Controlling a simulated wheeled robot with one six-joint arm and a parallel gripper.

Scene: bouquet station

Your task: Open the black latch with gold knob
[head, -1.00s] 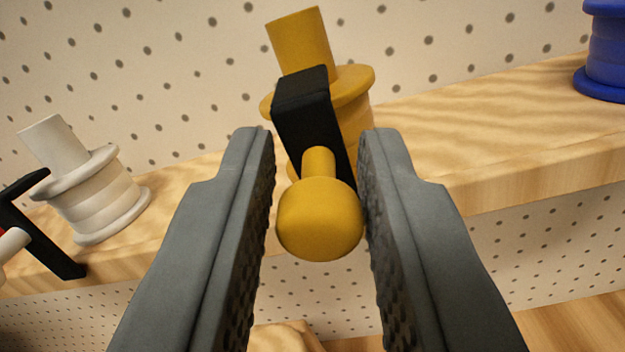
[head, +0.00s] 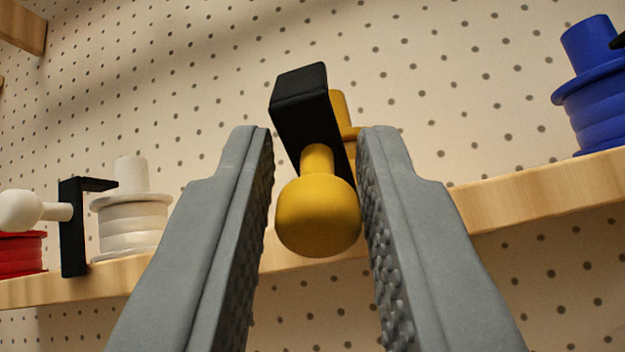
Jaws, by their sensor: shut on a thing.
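The black latch (head: 302,104) is in the upper middle of the head view, an angled black piece with a round gold knob (head: 318,216) on a short stem at its lower end. My gripper (head: 315,140) has one grey finger on each side of the knob and is shut on it. A narrow gap shows at the knob's left; its right side meets the right finger. Behind the latch, a gold spool (head: 340,104) stands on the shelf, mostly hidden by the latch and the right finger.
A wooden shelf (head: 540,195) runs across in front of a pegboard wall (head: 450,90). A white spool (head: 130,215), a black latch with a white knob (head: 30,210) and a red spool (head: 22,252) are at left. A blue spool (head: 600,95) is at right.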

